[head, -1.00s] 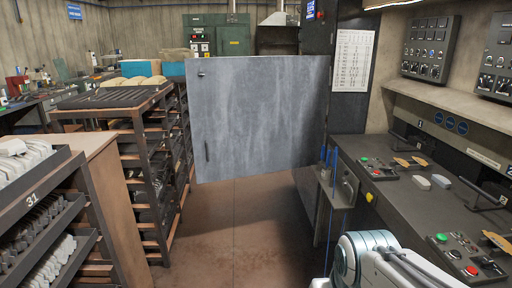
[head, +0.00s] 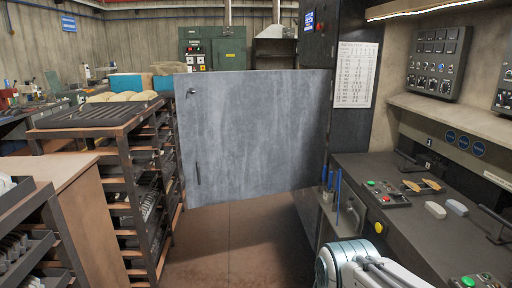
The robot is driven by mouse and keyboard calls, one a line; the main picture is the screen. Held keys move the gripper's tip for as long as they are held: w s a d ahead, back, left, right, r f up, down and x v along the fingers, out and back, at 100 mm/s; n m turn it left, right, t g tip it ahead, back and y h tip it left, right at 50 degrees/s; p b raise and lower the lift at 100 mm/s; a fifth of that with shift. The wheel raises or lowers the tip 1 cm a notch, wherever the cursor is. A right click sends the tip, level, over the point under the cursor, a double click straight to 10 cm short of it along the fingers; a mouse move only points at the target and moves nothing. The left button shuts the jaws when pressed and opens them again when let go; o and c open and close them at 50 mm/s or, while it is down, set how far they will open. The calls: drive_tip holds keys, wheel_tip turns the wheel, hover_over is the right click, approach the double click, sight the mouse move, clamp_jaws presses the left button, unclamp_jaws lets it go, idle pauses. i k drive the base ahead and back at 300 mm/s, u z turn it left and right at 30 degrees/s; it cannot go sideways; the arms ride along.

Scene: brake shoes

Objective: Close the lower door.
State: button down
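A grey metal door (head: 255,135) stands swung open in the middle of the head view, with its right edge at the dark cabinet (head: 352,115). It has a dark vertical handle (head: 198,174) low on its left side and a small knob (head: 192,92) near its upper left corner. The door hangs above the floor and reaches across the aisle. Only a white part of my arm shows at the bottom right, apart from the door. My gripper is out of view.
A workbench with control buttons (head: 385,192) runs along the right. Shelving racks (head: 115,200) line the left, close to the door's free edge. The brown floor (head: 235,245) of the aisle is clear in front of the door.

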sight(243, 135)
drive_tip(key=k, duration=0.4)
drive_tip(key=u, duration=1.1)
drive_tip(key=i, duration=1.65)
drive_tip(key=z, duration=0.35)
drive_tip(key=i, duration=1.1)
drive_tip(key=z, duration=0.75)
